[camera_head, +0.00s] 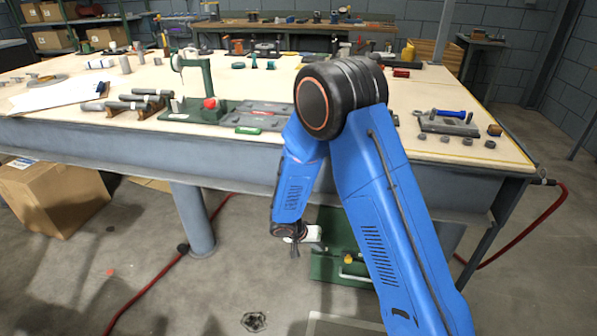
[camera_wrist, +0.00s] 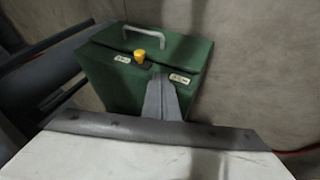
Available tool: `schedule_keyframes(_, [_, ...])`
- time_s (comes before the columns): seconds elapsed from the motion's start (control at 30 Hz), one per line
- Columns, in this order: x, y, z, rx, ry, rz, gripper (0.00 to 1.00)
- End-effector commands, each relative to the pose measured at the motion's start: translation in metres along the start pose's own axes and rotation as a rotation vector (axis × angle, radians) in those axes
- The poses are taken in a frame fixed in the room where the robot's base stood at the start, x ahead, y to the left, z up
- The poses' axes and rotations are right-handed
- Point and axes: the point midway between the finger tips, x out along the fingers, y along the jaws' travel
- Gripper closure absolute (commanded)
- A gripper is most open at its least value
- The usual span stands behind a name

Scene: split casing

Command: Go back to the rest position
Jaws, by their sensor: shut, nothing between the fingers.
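A green box (camera_head: 326,268) with a pale handle and a yellow knob is on the floor under the bench, just behind and right of my gripper. The same green box shows beyond the fingers in the wrist view (camera_wrist: 112,82).
The workbench (camera_head: 150,133) carries a green stand with a red knob (camera_head: 209,103), dark cylindrical parts (camera_head: 130,105), a grey tray (camera_head: 262,117) and a grey block with a blue-handled tool (camera_head: 449,124). A cardboard box (camera_head: 50,195) and red hose (camera_head: 150,285) are on the floor.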

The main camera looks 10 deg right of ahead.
Motion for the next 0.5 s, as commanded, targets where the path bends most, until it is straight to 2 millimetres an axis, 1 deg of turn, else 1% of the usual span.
schedule_keyframes(0.07, [-0.002, 0.002, -0.001, 0.001, -0.001, -0.001, 1.00])
schedule_keyframes(0.17, [-0.010, 0.012, -0.007, 0.003, -0.003, -0.003, 1.00])
schedule_keyframes(0.27, [-0.025, 0.032, -0.017, 0.006, -0.012, -0.007, 1.00])
schedule_keyframes(0.4, [-0.051, 0.068, -0.031, 0.005, -0.029, -0.016, 1.00])
schedule_keyframes(0.5, [-0.070, 0.094, -0.037, 0.002, -0.043, -0.025, 1.00])
